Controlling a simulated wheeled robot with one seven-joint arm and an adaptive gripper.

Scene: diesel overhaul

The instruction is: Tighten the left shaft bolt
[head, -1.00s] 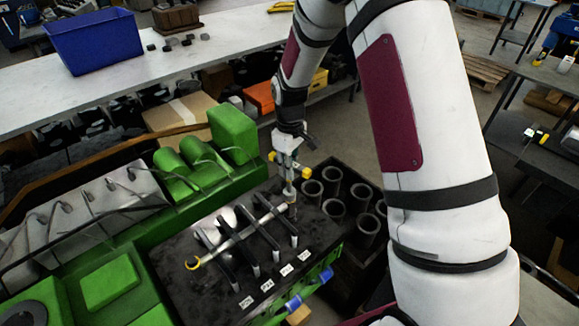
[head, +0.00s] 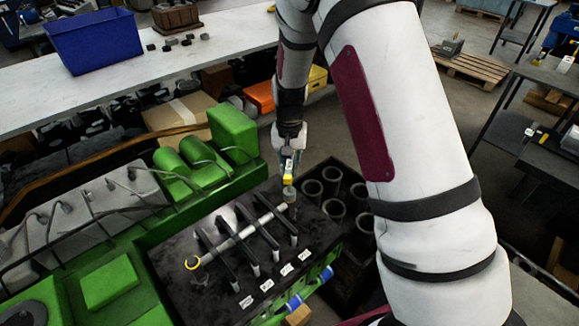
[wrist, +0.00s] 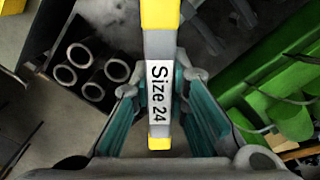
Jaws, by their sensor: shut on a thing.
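My gripper (head: 288,158) is shut on a yellow-ended tool (head: 288,180) with a white label. The wrist view shows the tool (wrist: 160,95) between the teal finger pads, its label reading "Size 24". The tool sits just above a short pale cylinder (head: 289,195) at the far right end of the rocker shaft (head: 245,234); whether they are engaged is not clear. The bolt itself cannot be made out under the tool.
Small white labels (head: 267,286), unreadable here, lie along the engine top. Green engine covers (head: 233,135) rise to the left. A black crate of dark cylinders (head: 335,208) stands just right of the engine. A white bench (head: 130,80) with a blue bin (head: 95,40) lies behind.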

